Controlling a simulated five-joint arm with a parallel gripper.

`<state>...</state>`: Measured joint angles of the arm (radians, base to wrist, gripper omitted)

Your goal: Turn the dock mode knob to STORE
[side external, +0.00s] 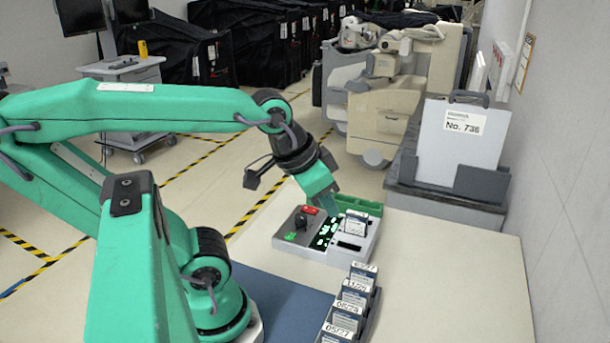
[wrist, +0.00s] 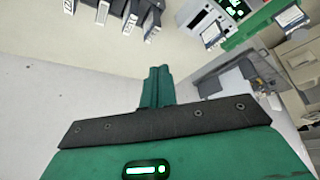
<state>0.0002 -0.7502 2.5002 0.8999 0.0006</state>
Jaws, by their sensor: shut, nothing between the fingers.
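The dock (side external: 300,250) is a light grey box on the bench in the side view. Its black mode knob (side external: 301,222) stands on the left part, between a red label (side external: 309,210) and a green label (side external: 290,236). The label words are too small to read, and I cannot tell which way the knob points. My gripper (side external: 331,196) is shut and empty, above the dock's back edge and apart from the knob. In the wrist view my shut fingers (wrist: 157,86) point at bare surface, and part of the dock (wrist: 203,17) shows at the top.
A dark display with green marks (side external: 325,232) and an upright cartridge (side external: 355,222) are on the dock's right part. A rack of dated cartridges (side external: 350,298) stands in front. A white case (side external: 460,145) stands back right. The bench's right side is clear.

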